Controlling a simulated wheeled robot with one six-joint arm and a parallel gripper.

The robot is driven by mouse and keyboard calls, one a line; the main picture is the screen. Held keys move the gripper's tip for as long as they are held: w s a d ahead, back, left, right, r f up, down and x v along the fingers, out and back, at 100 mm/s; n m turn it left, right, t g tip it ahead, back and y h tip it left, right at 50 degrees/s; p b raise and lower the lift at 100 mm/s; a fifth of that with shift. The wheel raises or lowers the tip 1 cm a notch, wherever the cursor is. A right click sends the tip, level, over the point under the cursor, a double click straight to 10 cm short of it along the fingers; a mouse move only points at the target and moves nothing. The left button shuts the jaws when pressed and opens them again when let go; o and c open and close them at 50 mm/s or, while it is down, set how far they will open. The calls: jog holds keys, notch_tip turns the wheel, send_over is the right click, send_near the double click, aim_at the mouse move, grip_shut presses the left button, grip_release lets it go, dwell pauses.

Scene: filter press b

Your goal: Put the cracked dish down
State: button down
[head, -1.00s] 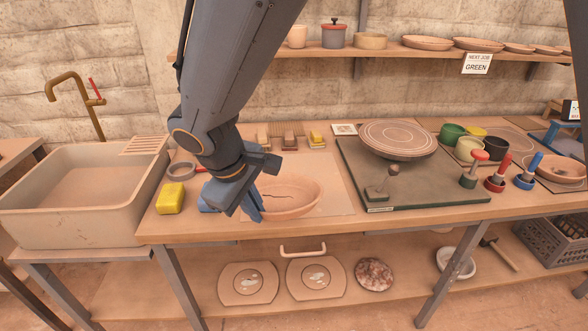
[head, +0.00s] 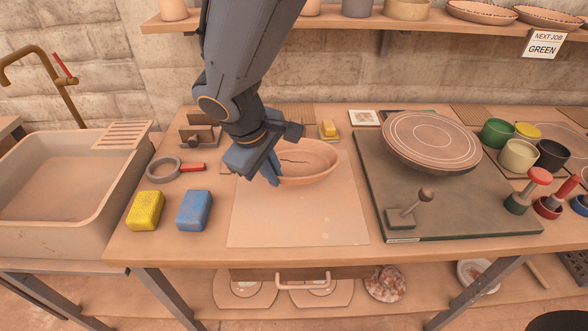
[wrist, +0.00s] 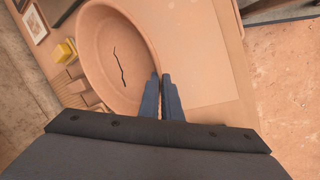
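The cracked dish (head: 306,164) is a shallow terracotta bowl with a dark crack line inside. It is over the back part of a pale board (head: 300,220) on the bench. My gripper (head: 275,176) is at the dish's left front rim. In the wrist view my gripper's fingers (wrist: 162,98) are close together with the rim of the dish (wrist: 100,60) between or against them, and the crack shows clearly. Whether the dish's underside touches the board cannot be told.
A yellow sponge (head: 146,210) and a blue sponge (head: 194,210) lie left of the board. A sink (head: 70,180) is further left. A dark slab with a round wheel (head: 432,140) and a lever (head: 412,205) stands to the right. The board's front is clear.

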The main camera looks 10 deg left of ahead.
notch_tip(320, 180, down, 8)
jog(key=shift+s+r+p, duration=0.1)
jog(key=shift+p, duration=0.3)
jog(key=c, duration=1.9)
grip_release()
jog(key=shift+c, duration=0.2)
jog(key=b+v, duration=0.1)
jog(key=v, duration=1.1)
jog(key=shift+b, duration=0.4)
jog(key=shift+a, duration=0.1)
